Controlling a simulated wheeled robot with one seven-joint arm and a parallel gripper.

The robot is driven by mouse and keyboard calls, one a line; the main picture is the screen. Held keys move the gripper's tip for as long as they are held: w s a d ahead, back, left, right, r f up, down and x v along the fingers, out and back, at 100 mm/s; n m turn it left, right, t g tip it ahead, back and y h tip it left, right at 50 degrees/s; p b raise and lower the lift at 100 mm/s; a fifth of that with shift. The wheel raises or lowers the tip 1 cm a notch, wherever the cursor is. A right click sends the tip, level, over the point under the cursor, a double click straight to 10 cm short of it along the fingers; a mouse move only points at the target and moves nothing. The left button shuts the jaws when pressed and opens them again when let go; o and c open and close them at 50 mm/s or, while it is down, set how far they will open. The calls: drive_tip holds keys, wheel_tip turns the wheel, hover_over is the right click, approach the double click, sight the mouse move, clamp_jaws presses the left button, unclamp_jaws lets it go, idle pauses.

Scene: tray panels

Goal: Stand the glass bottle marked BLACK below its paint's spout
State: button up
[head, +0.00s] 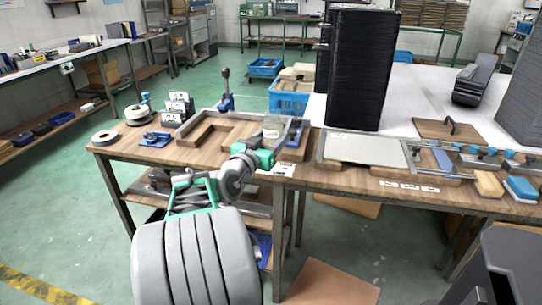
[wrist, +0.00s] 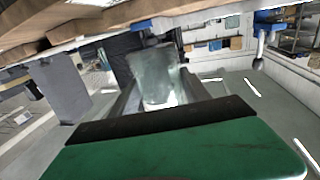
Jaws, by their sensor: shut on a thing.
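My gripper (head: 270,137) is at the right end of the left wooden workbench, over a wooden frame. It is shut on a clear, greyish glass bottle (head: 272,124). In the wrist view the glass bottle (wrist: 155,75) sits between the two grey fingers of my gripper (wrist: 152,88), beyond the green palm. No marking on the glass can be read in either view. I cannot pick out a paint spout or a BLACK label in these frames. I cannot tell whether the bottle's base touches anything.
A U-shaped wooden frame (head: 205,128) lies on the workbench (head: 130,150). A tall black stack (head: 358,70) rises behind right. A grey panel (head: 365,148) lies right of my gripper.

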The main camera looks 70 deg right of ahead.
sight(268, 143)
drive_tip(key=f, duration=0.1)
drive_tip(key=w+d+f, duration=0.2)
drive_tip(key=shift+f+b, duration=0.2)
drive_tip(key=shift+b, duration=0.15)
wheel_tip(268, 143, down, 3)
drive_tip(key=shift+w+r+b, duration=0.1)
drive_tip(key=shift+b, duration=0.25)
drive_tip(key=shift+f, duration=0.25)
drive_tip(key=o, duration=1.6)
drive_tip(key=shift+r, duration=0.15)
